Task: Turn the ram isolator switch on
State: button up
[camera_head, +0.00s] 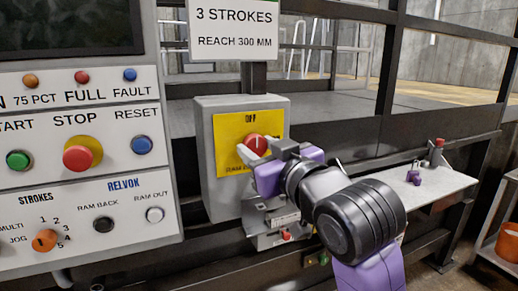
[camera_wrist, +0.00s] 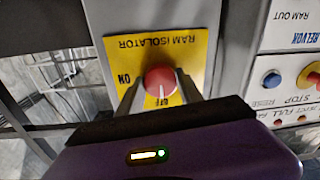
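The ram isolator switch is a round red knob (camera_head: 257,144) on a yellow plate (camera_head: 230,128) fixed to a grey box. In the wrist view the knob (camera_wrist: 160,80) has a white pointer line towards the OFF mark. The ON mark (camera_wrist: 124,79) is at the plate's left in that inverted view. My gripper (camera_head: 260,150) is at the switch, its fingers apart, one on each side of the knob. The fingers (camera_wrist: 159,85) flank the knob closely in the wrist view; I cannot tell whether they touch it. My gripper hides the lower right of the plate in the head view.
A control panel (camera_head: 85,195) with buttons and a selector stands close to the left of the switch box. A sign (camera_head: 234,28) hangs above the box. A grey shelf (camera_head: 430,186) with a small purple object (camera_head: 413,177) is at right. Dark frame bars run behind.

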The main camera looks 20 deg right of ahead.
jog(key=c, duration=0.6)
jog(key=m+p, duration=0.2)
jog(key=m, duration=0.1)
jog(key=m+p, duration=0.2)
jog(key=m, duration=0.3)
jog(key=shift+a+p, duration=0.1)
jog(key=shift+p, duration=0.2)
jog(key=m+p, duration=0.1)
jog(key=m, duration=0.4)
jog(key=shift+m+t+h+p, duration=0.3)
jog(key=shift+m+p, duration=0.05)
jog(key=shift+m, duration=0.05)
jog(key=shift+f+m, duration=0.1)
jog(key=shift+m, duration=2.3)
